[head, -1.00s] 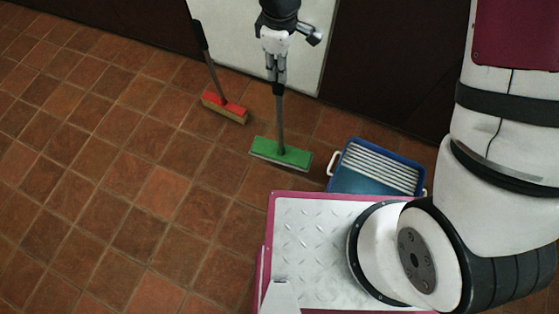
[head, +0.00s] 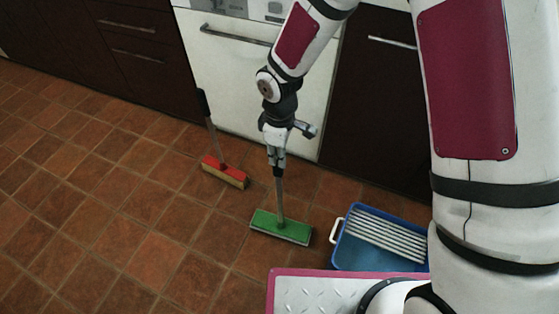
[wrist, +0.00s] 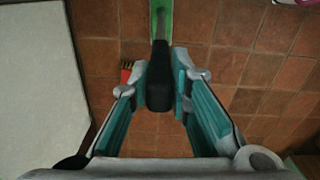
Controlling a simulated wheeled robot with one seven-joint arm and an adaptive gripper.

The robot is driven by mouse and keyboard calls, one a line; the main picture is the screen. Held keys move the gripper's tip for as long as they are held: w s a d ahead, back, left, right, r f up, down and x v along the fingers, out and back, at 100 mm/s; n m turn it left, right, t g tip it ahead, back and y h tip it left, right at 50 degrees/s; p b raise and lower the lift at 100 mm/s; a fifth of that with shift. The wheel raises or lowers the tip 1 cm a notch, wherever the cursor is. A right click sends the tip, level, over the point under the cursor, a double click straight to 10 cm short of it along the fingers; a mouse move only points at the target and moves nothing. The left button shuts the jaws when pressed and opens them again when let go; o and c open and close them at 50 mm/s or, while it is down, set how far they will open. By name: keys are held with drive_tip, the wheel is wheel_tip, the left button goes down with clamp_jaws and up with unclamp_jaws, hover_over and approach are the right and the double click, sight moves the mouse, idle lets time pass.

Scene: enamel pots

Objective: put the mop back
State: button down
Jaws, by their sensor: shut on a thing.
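The mop has a flat green head (head: 281,227) and a thin grey handle with a black grip. It is upright in the head view, its head at the floor; I cannot tell whether it touches. My gripper (head: 276,162) is shut on the black grip at the top of the handle. In the wrist view the fingers (wrist: 161,78) close on both sides of the black grip (wrist: 159,88), and part of the green head (wrist: 162,18) shows beyond it.
A red broom (head: 224,172) stands to the left of the mop, its handle leaning left. A blue tray (head: 345,250) with a ribbed white part lies to the right. A white oven front (head: 240,85) and dark cabinets (head: 370,110) stand behind. Tiled floor is clear at the left.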

drive_tip(key=shift+f, duration=0.9)
drive_tip(key=shift+f+b, duration=0.15)
drive_tip(key=shift+b, duration=0.15)
drive_tip(key=c, duration=1.5)
unclamp_jaws()
wheel_tip(320, 180, up, 12)
drive_tip(key=p, duration=0.5)
drive_tip(key=shift+r, duration=0.25)
drive_tip(key=shift+r+p, duration=0.35)
drive_tip(key=shift+r, duration=0.3)
